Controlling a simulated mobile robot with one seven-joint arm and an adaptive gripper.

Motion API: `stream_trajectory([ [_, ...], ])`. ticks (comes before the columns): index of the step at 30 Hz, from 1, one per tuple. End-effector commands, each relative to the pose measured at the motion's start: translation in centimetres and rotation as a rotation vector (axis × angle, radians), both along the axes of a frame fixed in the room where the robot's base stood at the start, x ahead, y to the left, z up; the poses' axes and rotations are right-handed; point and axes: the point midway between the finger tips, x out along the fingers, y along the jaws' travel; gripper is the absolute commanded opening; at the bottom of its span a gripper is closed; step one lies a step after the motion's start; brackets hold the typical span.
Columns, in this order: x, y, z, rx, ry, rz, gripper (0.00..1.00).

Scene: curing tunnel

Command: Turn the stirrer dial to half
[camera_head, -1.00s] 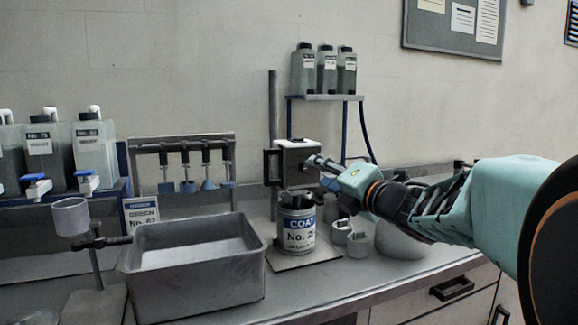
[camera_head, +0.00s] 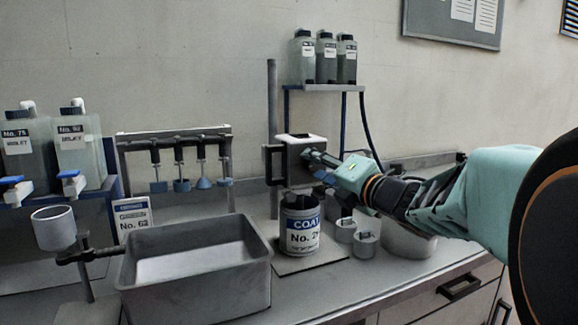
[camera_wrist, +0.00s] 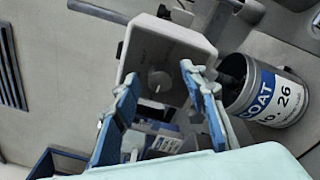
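My gripper (camera_head: 312,157) is at the right side of the box. In the wrist view its two blue fingers stand open (camera_wrist: 159,74), one on each side of the dial, with visible gaps to it. I cannot tell how close the tips are to the plate. Marks around the dial are too small to read. In the head view my gripper hides the dial.
A grey metal basin (camera_head: 195,290) stands left of the can. Small cups (camera_head: 366,244) stand right of it, beneath my arm. A raised shelf (camera_head: 325,88) with bottles is behind. A rack (camera_head: 175,137) with hanging stirrers is at the back left.

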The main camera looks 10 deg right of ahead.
Motion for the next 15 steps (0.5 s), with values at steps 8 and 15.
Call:
stream_trajectory([
  [8,0.0,-0.01,-0.01,0.0,0.0,0.0,0.28],
  [15,0.0,-0.01,-0.01,0.0,0.0,0.0,0.01],
])
